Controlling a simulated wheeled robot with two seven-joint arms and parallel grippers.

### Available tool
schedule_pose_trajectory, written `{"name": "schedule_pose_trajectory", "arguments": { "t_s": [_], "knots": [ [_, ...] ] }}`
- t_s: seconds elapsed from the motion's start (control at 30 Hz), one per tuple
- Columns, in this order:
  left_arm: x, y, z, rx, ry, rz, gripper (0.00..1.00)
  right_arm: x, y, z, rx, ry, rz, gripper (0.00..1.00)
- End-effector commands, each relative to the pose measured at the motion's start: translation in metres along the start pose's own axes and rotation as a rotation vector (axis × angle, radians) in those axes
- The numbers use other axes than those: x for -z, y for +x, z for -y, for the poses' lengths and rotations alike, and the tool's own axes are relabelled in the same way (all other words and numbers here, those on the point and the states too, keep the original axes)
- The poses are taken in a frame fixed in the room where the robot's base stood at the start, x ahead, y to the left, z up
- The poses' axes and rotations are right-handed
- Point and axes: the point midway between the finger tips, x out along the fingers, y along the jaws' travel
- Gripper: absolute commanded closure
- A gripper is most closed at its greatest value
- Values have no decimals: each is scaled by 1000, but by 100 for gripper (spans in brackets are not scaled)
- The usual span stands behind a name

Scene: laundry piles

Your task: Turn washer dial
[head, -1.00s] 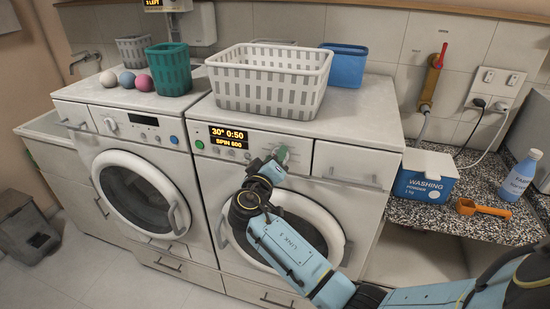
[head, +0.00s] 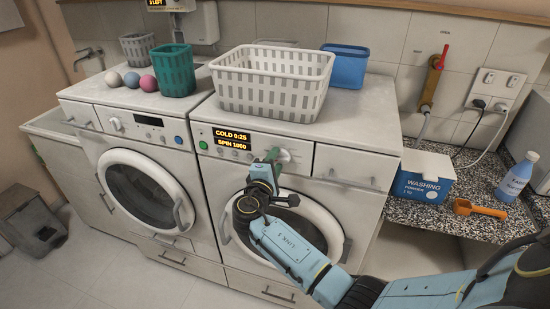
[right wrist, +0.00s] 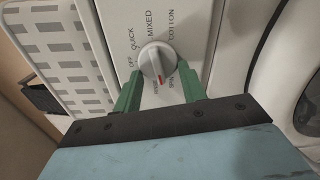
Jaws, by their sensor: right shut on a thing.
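The washer (head: 340,170) on the right has a pale round dial (head: 284,156) on its front panel. In the right wrist view the dial (right wrist: 157,58) shows a raised grip bar with a red mark pointing toward my gripper. Labels OFF, QUICK, MIXED and COTTON are readable around it; labels on the near side are partly hidden. My right gripper (head: 276,156) is at the panel, and its green fingers (right wrist: 158,84) are shut on the dial from both sides. The washer's display (head: 232,138) reads COLD 0:25, SPIN 1000. My left gripper is not in view.
A second front-loading machine (head: 140,182) stands left of the washer. A white basket (head: 272,92) and a blue bin (head: 346,66) sit on top. A washing powder box (head: 424,178), orange scoop (head: 480,209) and bottle (head: 516,178) are on the counter at right.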

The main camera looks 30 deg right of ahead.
Motion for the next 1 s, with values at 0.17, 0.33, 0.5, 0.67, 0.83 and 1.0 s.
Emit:
{"name": "schedule_pose_trajectory", "arguments": {
  "t_s": [0.17,0.33,0.5,0.67,0.83,1.0],
  "knots": [
    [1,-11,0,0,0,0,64,0,0,0,0,-143,-2,82],
    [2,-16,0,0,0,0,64,0,0,2,-1,-248,-1,82],
    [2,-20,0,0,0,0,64,0,0,3,-1,-318,-2,82],
    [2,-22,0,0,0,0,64,0,0,4,-1,-354,-2,82],
    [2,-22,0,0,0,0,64,0,0,4,0,-368,-2,82],
    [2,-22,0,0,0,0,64,0,0,5,0,-369,-2,82]
  ]
}}
